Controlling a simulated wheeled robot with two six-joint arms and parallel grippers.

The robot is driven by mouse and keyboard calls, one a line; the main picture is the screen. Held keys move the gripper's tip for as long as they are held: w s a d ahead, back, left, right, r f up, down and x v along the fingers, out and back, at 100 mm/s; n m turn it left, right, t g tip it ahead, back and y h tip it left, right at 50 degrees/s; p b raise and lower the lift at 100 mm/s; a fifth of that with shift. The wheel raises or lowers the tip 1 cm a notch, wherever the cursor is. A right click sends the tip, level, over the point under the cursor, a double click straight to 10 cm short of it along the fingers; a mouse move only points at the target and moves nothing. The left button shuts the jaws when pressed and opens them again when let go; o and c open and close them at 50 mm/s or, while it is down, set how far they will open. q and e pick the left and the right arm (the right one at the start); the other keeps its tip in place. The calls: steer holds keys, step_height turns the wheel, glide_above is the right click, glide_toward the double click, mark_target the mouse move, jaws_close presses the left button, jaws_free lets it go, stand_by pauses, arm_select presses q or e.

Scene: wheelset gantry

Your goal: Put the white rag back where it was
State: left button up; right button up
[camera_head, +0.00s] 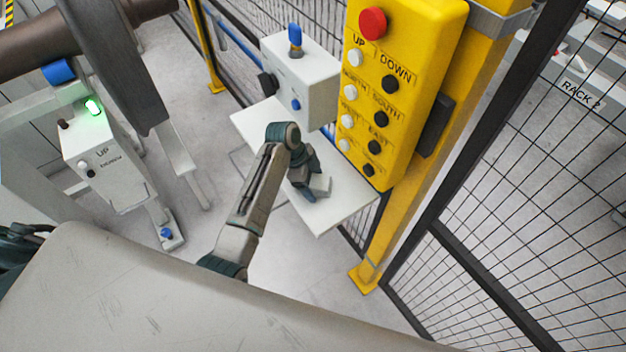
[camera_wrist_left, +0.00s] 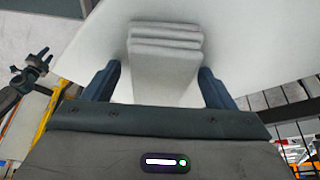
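The white rag (camera_head: 321,185) lies folded on the white shelf (camera_head: 345,205) below the yellow button panel. My left gripper (camera_head: 311,184) is over the shelf at the rag, its fingers partly hiding it. In the left wrist view the rag (camera_wrist_left: 166,50) is a stack of a few folded layers. Its near part is between the two dark fingers of my left gripper (camera_wrist_left: 158,74), which are open with a gap on each side. I cannot tell how far above the shelf the fingertips are.
A white control box (camera_head: 310,88) with a blue-topped knob stands on the shelf's back part. The yellow pendant panel (camera_head: 400,90) rises close behind the shelf's right side. A second box (camera_head: 105,165) with a green light is at left. Black mesh fencing (camera_head: 520,210) stands at right.

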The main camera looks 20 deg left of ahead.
arm_select(q)
steer(key=b+v, duration=0.3)
steer(key=v, duration=0.8)
steer(key=shift+w+f, duration=0.1)
steer(key=shift+a+r, duration=0.25)
steer(key=shift+r, duration=0.4)
